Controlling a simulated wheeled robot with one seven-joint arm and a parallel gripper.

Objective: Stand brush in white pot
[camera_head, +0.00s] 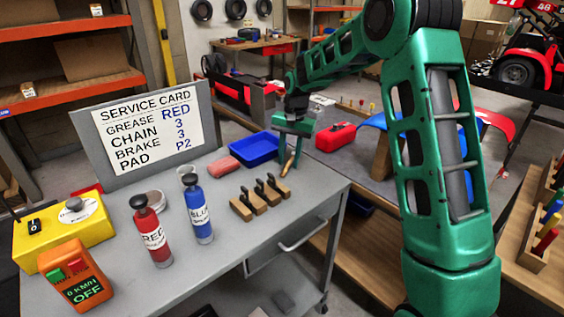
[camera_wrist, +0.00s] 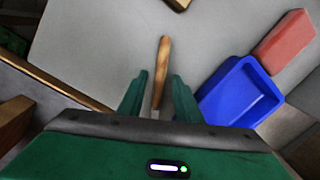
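The brush shows as a brown wooden handle (camera_wrist: 161,72) in the wrist view. It lies between my two green fingers, with gaps on both sides, and its lower end is hidden by my gripper. In the head view the brush handle (camera_head: 287,166) is near the cart's right back edge, below my gripper (camera_head: 292,148). My gripper is open, pointing down, with its fingers either side of the handle. A whitish pot (camera_head: 184,171) stands mostly hidden behind the blue bottle (camera_head: 199,212).
A blue tray (camera_head: 254,149) and a reddish block (camera_head: 223,165) lie left of my gripper. Dark-handled wooden blocks (camera_head: 262,195) stand in front. A red bottle (camera_head: 151,234), round tin (camera_head: 152,199), yellow box (camera_head: 63,232) and service card board (camera_head: 147,130) are further left.

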